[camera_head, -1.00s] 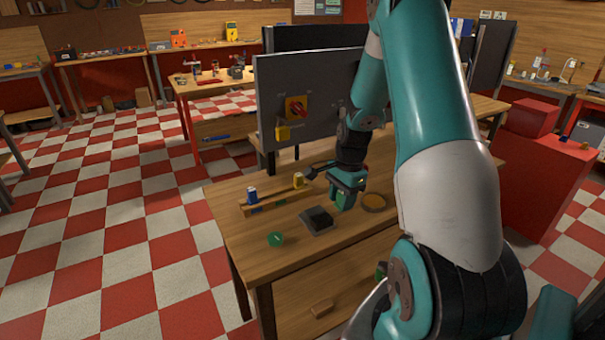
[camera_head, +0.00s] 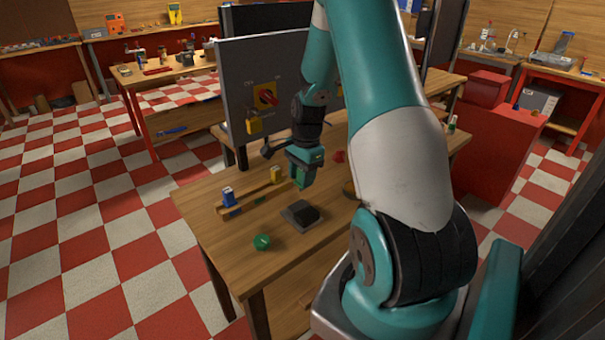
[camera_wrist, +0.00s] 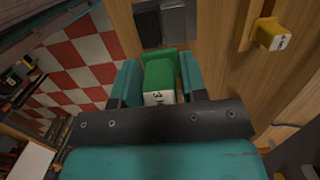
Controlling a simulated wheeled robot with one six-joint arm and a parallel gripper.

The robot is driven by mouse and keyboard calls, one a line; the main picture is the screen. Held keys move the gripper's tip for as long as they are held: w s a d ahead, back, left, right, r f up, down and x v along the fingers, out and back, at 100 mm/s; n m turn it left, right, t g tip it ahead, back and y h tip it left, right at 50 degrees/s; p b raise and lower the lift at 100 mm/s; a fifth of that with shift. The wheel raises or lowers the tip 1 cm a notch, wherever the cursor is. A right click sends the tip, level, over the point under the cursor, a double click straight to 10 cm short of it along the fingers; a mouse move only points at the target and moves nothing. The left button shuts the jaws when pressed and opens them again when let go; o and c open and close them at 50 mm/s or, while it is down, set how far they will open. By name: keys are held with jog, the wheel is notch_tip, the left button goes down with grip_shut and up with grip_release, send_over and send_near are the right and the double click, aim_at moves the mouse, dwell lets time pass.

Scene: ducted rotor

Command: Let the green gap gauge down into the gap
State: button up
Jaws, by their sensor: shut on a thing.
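My gripper (camera_head: 303,170) is shut on the green gap gauge (camera_wrist: 162,74) and holds it above the table. In the wrist view, the gauge is a green block with a white, marked end, between the two teal fingers. In the head view, the gauge (camera_head: 300,179) shows just below the fingers. A black block on a grey plate (camera_head: 300,214) lies on the table, nearer the camera than my gripper; it also shows at the top of the wrist view (camera_wrist: 176,22). I cannot make out the gap clearly.
A wooden rack (camera_head: 250,199) left of my gripper holds a blue gauge (camera_head: 229,196) and a yellow gauge (camera_head: 276,175). A green knob-like piece (camera_head: 262,242) lies near the table's front. A red piece (camera_head: 340,156) lies behind to the right. A grey panel (camera_head: 232,75) stands behind.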

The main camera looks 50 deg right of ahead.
jog(key=shift+f+b, duration=2)
jog(key=shift+f, duration=1.25)
jog(key=shift+f+b, duration=0.5)
jog(key=shift+f, duration=0.85)
dwell(0.3)
jog(key=o, duration=1)
jog(key=r, duration=0.5)
jog(key=d+r+b, duration=0.1)
jog(key=r, duration=0.5)
jog(key=d+r, duration=0.1)
jog(key=r, duration=0.5)
jog(key=shift+s+r, duration=0.15)
jog(key=shift+s, duration=0.15)
jog(key=shift+a, duration=0.1)
